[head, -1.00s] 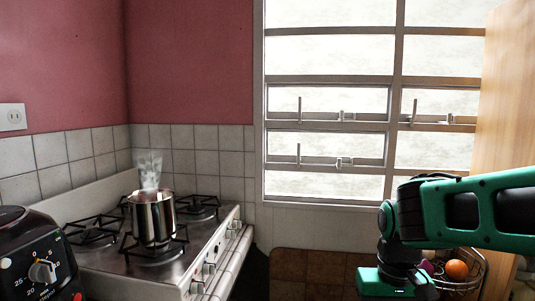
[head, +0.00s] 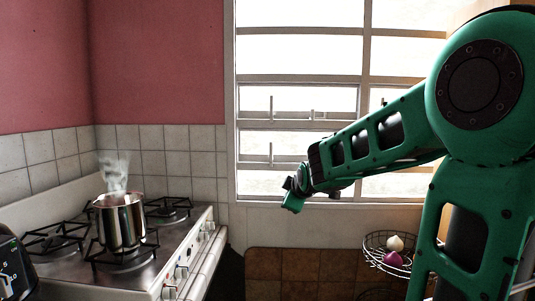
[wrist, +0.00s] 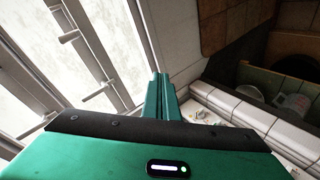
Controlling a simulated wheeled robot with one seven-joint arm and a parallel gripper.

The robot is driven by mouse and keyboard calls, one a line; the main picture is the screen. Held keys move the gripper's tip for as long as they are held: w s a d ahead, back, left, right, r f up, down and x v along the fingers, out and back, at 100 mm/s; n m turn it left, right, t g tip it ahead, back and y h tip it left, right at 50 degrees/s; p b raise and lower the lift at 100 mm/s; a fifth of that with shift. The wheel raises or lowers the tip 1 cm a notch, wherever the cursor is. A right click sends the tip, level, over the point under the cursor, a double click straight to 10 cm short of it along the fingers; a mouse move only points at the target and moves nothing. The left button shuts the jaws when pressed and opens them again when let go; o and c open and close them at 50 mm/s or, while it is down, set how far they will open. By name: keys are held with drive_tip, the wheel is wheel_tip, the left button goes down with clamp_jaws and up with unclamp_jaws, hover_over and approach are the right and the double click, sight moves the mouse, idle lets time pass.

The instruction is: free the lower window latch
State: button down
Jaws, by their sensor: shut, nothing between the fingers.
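The window (head: 300,40) has white metal frames with two tilting panes on its left side. A vertical handle (head: 270,152) stands at the left of the lower pane. The lower latch is hidden behind my arm in the head view. My gripper (head: 291,206) is in front of the lower window frame, near the sill. In the wrist view my gripper (wrist: 160,76) is shut and empty. Two pale bars stick out from the window frame at left there, an upper one (wrist: 68,37) and a lower one (wrist: 96,93); I cannot tell which is the latch. The fingers appear apart from both.
The upper pane has its own handle (head: 271,104) and latch (head: 311,115). A steaming pot (head: 121,220) stands on the stove (head: 75,275) at left. A wire basket (head: 370,250) with onions stands below the window at right. The tiled counter edge (wrist: 235,105) shows in the wrist view.

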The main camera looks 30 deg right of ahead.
sight(271, 154)
drive_tip(key=w+a+r+n+t, duration=0.2)
drive_tip(key=w+r+n+t, duration=0.4)
drive_tip(key=w+r, duration=0.5)
drive_tip(key=shift+w+r+n, duration=0.4)
drive_tip(key=shift+w+n, duration=0.3)
drive_tip(key=shift+w, duration=0.15)
drive_tip(key=x, duration=1)
drive_tip(key=shift+s+d+r, duration=0.1)
drive_tip(key=shift+s+d, duration=0.5)
drive_tip(key=shift+d, duration=0.25)
drive_tip(key=shift+s+d, duration=0.55)
drive_tip(key=shift+d, duration=0.3)
